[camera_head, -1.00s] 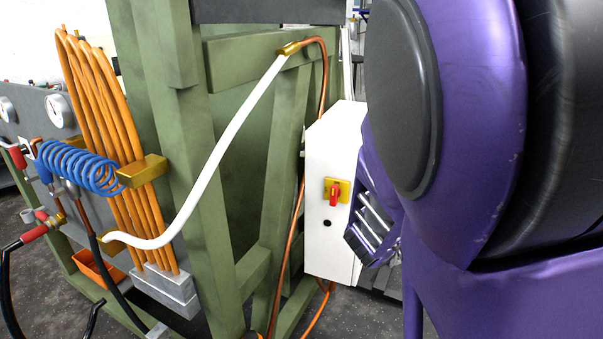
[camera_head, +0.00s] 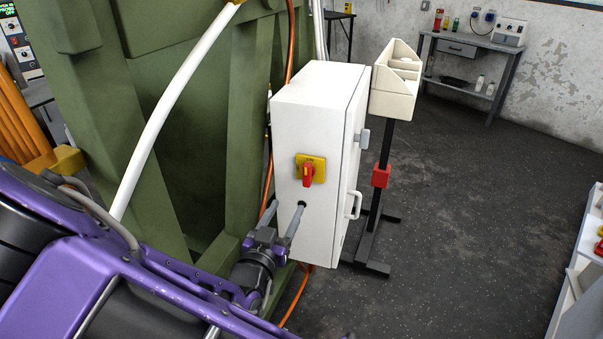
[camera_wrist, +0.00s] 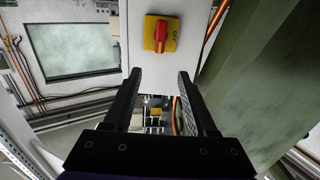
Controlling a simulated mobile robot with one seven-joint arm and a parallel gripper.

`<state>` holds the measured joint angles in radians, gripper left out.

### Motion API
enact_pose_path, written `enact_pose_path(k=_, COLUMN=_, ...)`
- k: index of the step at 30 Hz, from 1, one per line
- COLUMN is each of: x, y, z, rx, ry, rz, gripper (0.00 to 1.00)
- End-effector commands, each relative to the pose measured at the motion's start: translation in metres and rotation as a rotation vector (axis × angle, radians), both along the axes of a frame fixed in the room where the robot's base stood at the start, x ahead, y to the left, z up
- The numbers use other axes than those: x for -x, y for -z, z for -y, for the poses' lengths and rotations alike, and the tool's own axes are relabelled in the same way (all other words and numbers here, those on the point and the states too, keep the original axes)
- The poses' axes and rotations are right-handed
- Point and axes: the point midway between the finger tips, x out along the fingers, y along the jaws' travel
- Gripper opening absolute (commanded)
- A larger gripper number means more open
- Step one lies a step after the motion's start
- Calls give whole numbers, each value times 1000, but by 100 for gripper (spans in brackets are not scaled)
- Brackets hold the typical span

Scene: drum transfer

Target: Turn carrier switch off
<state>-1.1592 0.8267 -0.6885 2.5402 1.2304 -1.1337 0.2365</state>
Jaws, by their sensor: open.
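The carrier switch (camera_head: 308,175) is a red rotary knob on a yellow plate (camera_head: 318,163), on the side of a white cabinet (camera_head: 309,110). In the wrist view the red knob (camera_wrist: 160,37) shows on its yellow plate at the top middle, beyond the fingertips. My gripper (camera_head: 286,207) is open and empty, just below the switch in the head view, its two grey fingers pointing up toward the cabinet. In the wrist view my gripper (camera_wrist: 159,76) has its black fingers apart, with the knob ahead between their lines. I see no contact with the knob.
A green steel frame (camera_head: 190,140) stands close left of the cabinet, with a white hose (camera_head: 165,105) and copper pipes. A cabinet handle (camera_head: 354,205) sticks out on the right. A cream bin (camera_head: 396,80) stands on a black post behind.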

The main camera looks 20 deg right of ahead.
Motion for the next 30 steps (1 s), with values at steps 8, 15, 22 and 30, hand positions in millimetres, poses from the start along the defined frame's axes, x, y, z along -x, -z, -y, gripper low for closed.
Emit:
enact_pose_path(k=8, x=-48, y=1, z=39, rx=0, ry=6, rz=2, gripper=57)
enact_pose_path(k=15, x=-88, y=1, z=70, rx=-1, ry=5, rz=2, gripper=57)
enact_pose_path(k=22, x=-113, y=0, z=89, rx=-2, ry=3, rz=2, gripper=57)
enact_pose_path(k=30, x=-121, y=0, z=94, rx=-2, ry=1, rz=0, gripper=57)
